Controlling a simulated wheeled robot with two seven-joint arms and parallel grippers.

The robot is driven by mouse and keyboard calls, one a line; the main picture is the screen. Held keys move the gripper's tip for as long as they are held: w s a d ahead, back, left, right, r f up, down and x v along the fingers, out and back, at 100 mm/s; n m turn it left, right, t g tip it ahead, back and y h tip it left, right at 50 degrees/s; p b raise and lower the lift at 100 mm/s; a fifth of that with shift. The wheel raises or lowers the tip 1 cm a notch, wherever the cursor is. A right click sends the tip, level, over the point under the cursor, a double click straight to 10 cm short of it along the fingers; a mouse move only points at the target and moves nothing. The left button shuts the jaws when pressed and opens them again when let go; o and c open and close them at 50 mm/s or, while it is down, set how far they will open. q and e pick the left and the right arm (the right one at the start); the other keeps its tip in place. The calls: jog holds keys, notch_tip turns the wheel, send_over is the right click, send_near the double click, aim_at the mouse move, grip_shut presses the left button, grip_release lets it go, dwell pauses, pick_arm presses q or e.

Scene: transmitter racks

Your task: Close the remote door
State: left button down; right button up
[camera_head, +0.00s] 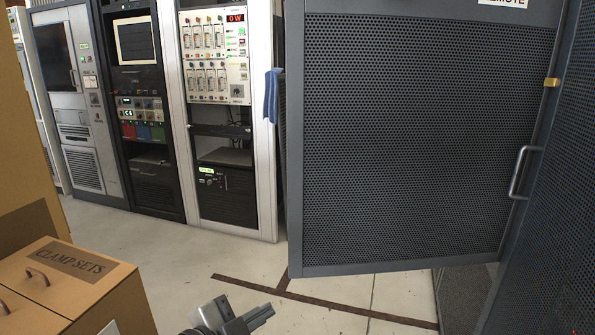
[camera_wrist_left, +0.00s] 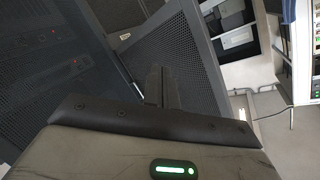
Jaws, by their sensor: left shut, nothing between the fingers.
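The remote door (camera_head: 410,130) is a large dark grey perforated panel in the head view, with a white "REMOTE" label (camera_head: 503,2) at its top right. It stands at an angle to the perforated panel on the right. A metal bar handle (camera_head: 524,172) shows by its right side. My left gripper (camera_head: 262,314) is at the bottom edge of the head view, low and left of the door, apart from it in that picture. In the left wrist view its fingers (camera_wrist_left: 160,85) are together and empty, with dark perforated panels (camera_wrist_left: 180,60) behind them. My right gripper is not in view.
Equipment racks (camera_head: 215,110) line the back left, with a blue cloth (camera_head: 272,95) on one side. A brown "CLAMP SETS" box (camera_head: 75,262) stands at the lower left. A dark perforated panel (camera_head: 560,200) bounds the right. The floor (camera_head: 190,262) between is clear, with dark tape lines.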

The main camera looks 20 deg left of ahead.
pick_arm(q)
jog(key=w+a+r+m+t+h, duration=0.1)
jog(key=w+a+r+m, duration=0.15)
jog(key=r+m, duration=0.45)
jog(key=w+a+r+m+t+h, duration=0.1)
jog(key=w+a+r+m, duration=0.15)
jog(key=r, duration=0.95)
jog(key=p, duration=0.2)
send_near(296, 163)
jog(key=w+d, duration=0.4)
jog(key=shift+w+a+m, duration=0.35)
jog(key=shift+w+a, duration=0.1)
jog(key=shift+w, duration=0.2)
jog(key=shift+a, duration=0.15)
